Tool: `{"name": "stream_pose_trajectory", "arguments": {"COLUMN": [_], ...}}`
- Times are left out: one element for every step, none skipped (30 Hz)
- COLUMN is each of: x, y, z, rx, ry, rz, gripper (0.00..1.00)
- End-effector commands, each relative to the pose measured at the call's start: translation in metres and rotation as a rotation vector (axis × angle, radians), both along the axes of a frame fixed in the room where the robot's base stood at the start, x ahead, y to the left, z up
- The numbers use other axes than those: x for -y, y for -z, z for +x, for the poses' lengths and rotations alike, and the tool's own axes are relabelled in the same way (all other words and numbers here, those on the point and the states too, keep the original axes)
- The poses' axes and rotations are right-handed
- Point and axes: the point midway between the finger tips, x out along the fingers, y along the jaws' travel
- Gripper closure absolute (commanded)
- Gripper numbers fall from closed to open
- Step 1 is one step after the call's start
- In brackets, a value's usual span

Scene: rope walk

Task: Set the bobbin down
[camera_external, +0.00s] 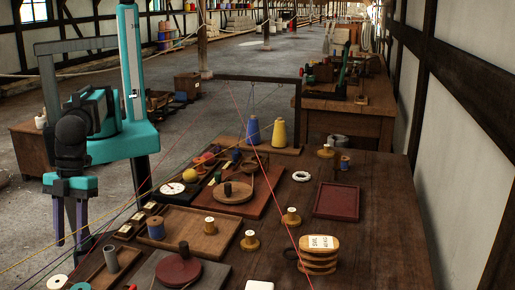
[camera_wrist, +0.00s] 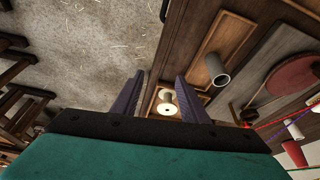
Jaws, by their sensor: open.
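My gripper (camera_external: 71,243) is open, its two dark fingers pointing down over the near left edge of the bench. In the wrist view my gripper (camera_wrist: 158,80) has its fingers spread wide. A pale bobbin with a round white flange (camera_wrist: 168,109) shows between them, with clear gaps on both sides; whether it is at fingertip depth I cannot tell. A white-topped spool (camera_external: 57,281) at the bottom left in the external view may be the same one. The task's bobbin is not marked out among several spools.
A grey tube (camera_external: 111,260) stands in a wooden tray, beside a dark red disc (camera_external: 178,271). Thin coloured cords cross above the bench. A dark red tray (camera_external: 337,201) is empty.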

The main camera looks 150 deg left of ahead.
Motion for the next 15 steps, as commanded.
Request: {"name": "stream_pose_trajectory", "arguments": {"x": [-0.020,-0.031,-0.046,-0.057,-0.069,-0.084,-0.096,-0.107,-0.122,-0.133,-0.144,-0.158,-0.168,-0.177,-0.187], "y": [-0.011,-0.015,-0.020,-0.024,-0.029,-0.034,-0.038,-0.042,-0.048,-0.052,-0.056,-0.061,-0.065,-0.068,-0.073], "z": [0.000,-0.001,-0.003,-0.005,-0.006,-0.009,-0.012,-0.014,-0.018,-0.021,-0.025,-0.029,-0.033,-0.036,-0.040], "rx": [-0.011,-0.021,-0.033,-0.042,-0.052,-0.068,-0.078,-0.089,-0.102,-0.113,-0.125,-0.137,-0.148,-0.156,-0.168], "ry": [-0.035,-0.054,-0.083,-0.105,-0.128,-0.158,-0.181,-0.205,-0.236,-0.259,-0.283,-0.313,-0.334,-0.355,-0.380], "rz": [0.009,0.014,0.022,0.028,0.033,0.039,0.044,0.050,0.057,0.061,0.066,0.072,0.077,0.080,0.083], "gripper": [0.60,0.60,0.60,0.60,0.60,0.60,0.60,0.60,0.60,0.60,0.60,0.60,0.60,0.60,0.60]}}
